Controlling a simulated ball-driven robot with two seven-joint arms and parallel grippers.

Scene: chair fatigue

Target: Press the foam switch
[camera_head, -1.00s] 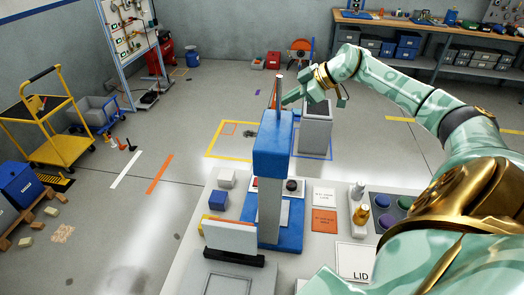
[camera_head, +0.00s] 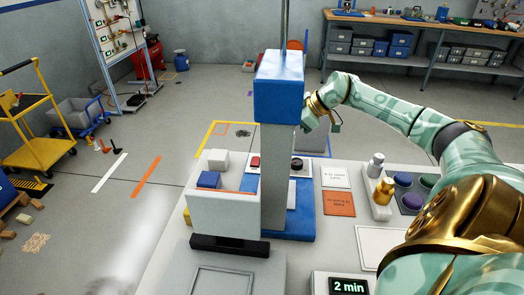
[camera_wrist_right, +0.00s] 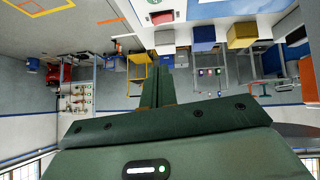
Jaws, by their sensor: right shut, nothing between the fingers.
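A red switch (camera_head: 255,163) sits on a white base behind the open white box, left of the blue-topped press column (camera_head: 272,190). A black round knob (camera_head: 297,164) is right of the column. I cannot tell from a label which is the foam switch. My right gripper (camera_head: 308,124) is in the air just right of the column's blue head, partly hidden behind it. In the right wrist view its dark green fingers (camera_wrist_right: 156,85) are together and empty. A red button (camera_wrist_right: 162,17) shows beyond their tips, apart from them. My left gripper is out of view.
A white open box (camera_head: 225,213) and white and blue blocks (camera_head: 208,180) stand left of the column. White (camera_head: 336,177) and orange (camera_head: 339,204) cards, bottles (camera_head: 384,190) and a coloured-disc tray (camera_head: 412,202) lie right. A "2 min" display (camera_head: 348,286) is in front.

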